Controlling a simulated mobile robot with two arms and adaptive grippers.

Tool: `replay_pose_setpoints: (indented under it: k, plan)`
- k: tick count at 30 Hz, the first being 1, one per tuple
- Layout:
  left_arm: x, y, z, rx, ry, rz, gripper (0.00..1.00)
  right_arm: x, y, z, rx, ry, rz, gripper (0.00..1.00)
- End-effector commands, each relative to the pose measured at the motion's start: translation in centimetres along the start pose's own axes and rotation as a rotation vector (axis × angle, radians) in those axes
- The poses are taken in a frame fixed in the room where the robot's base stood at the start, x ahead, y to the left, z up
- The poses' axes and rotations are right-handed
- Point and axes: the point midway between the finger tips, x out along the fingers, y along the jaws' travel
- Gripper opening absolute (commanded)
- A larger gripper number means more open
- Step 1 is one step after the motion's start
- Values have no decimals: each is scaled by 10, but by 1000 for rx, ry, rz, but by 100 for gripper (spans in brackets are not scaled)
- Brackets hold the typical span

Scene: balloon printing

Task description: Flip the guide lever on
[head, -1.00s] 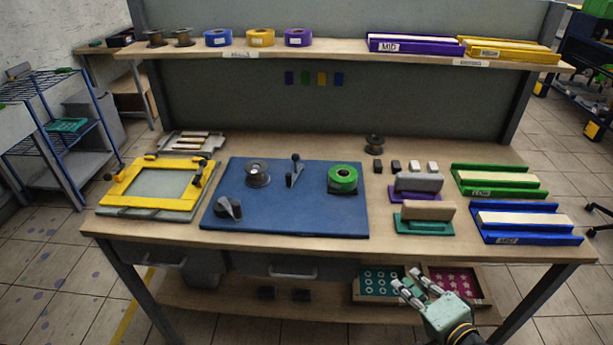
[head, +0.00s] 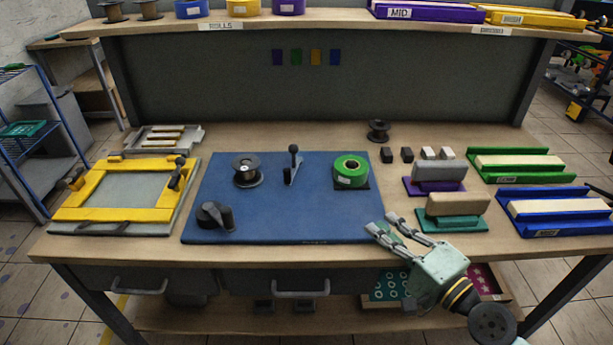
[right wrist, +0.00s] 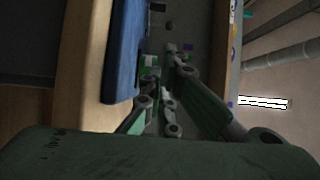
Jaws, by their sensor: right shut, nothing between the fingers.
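A blue mat (head: 265,215) lies on the workbench. A small dark lever with a ball knob (head: 293,165) stands nearly upright on it, between a spool and a green roll. A second dark piece with a stubby arm (head: 215,215) sits at the mat's front left; I cannot tell for sure which is the guide lever. My right gripper (head: 386,224) is shut and empty near the mat's front right corner, well away from both. In the right wrist view, the gripper fingers (right wrist: 164,70) are beside the mat's edge (right wrist: 124,50). My left gripper is not in view.
A dark spool (head: 247,172) and a green roll (head: 351,171) flank the lever. A yellow frame (head: 125,214) lies at left. A teal-based block (head: 452,223) stands just right of my gripper, with green and blue trays (head: 560,222) beyond. The mat's front middle is clear.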

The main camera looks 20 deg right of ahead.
Motion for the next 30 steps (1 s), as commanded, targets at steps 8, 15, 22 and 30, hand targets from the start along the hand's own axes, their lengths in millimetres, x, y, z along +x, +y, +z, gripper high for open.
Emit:
replay_pose_setpoints:
  k: [8,15,22,30]
  plan:
    - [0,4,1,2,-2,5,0,0,0,0,-1,0,0,0]
    - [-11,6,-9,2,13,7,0,12,-4,-1,-1,1,-2,0]
    - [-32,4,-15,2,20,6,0,47,-6,-1,0,3,-3,0]
    - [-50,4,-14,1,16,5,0,96,-4,0,1,1,-2,0]
